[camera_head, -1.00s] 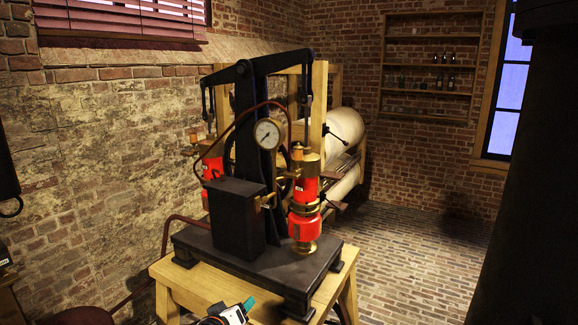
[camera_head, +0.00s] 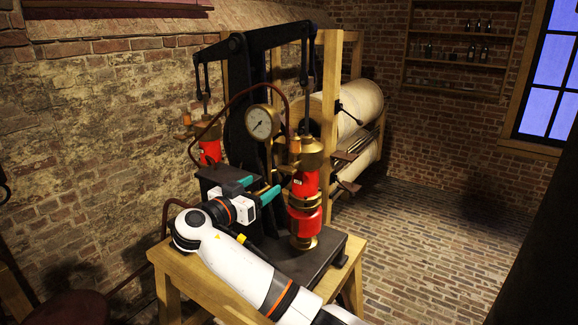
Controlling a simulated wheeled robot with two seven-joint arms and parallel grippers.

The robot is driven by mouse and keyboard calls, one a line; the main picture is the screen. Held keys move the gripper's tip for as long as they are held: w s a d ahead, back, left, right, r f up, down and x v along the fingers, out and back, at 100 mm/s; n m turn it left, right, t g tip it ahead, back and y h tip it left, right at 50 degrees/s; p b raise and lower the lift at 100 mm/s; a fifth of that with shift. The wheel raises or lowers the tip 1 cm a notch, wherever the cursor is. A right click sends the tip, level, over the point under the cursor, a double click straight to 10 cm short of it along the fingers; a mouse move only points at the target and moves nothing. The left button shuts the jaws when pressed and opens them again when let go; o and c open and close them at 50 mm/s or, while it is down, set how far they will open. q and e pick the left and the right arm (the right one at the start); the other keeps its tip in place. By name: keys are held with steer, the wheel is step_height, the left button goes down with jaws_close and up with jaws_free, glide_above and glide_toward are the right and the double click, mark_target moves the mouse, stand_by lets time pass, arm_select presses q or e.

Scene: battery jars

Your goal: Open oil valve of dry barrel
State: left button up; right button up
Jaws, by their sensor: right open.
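A pump with two red barrels stands on a dark base. The right red barrel (camera_head: 304,190) has brass fittings and is upright. The left red barrel (camera_head: 209,151) stands farther back, its lower part hidden. I cannot tell which is the dry barrel. My right gripper (camera_head: 260,188) has teal fingertips. It is open and empty, pointing at the right barrel from its left, over the dark box (camera_head: 214,180). The brass valve between box and right barrel is hidden behind the gripper. My left gripper is not in view.
A round gauge (camera_head: 262,122) and a black frame (camera_head: 243,100) rise behind the gripper. The pump stands on a wooden bench (camera_head: 186,284). A wooden stand with large pale rollers (camera_head: 359,106) is behind. The brick floor (camera_head: 420,245) at right is clear.

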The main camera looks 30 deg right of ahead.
mark_target(284, 171)
steer(key=p+x, duration=0.2)
steer(key=x, duration=0.2)
steer(key=p+x, duration=0.3)
steer(key=x, duration=0.2)
steer(key=shift+d+r, duration=0.2)
steer(key=shift+w+d+p, duration=0.25)
steer(key=shift+d+p, duration=0.05)
steer(key=shift+d, duration=0.05)
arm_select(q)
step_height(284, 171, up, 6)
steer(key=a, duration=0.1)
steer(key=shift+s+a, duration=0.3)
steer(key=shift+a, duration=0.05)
arm_select(e)
steer(key=shift+d+f, duration=0.15)
steer(key=shift+f, duration=0.05)
steer(key=shift+c, duration=0.3)
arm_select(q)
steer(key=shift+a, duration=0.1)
arm_select(e)
steer(key=c, duration=0.9)
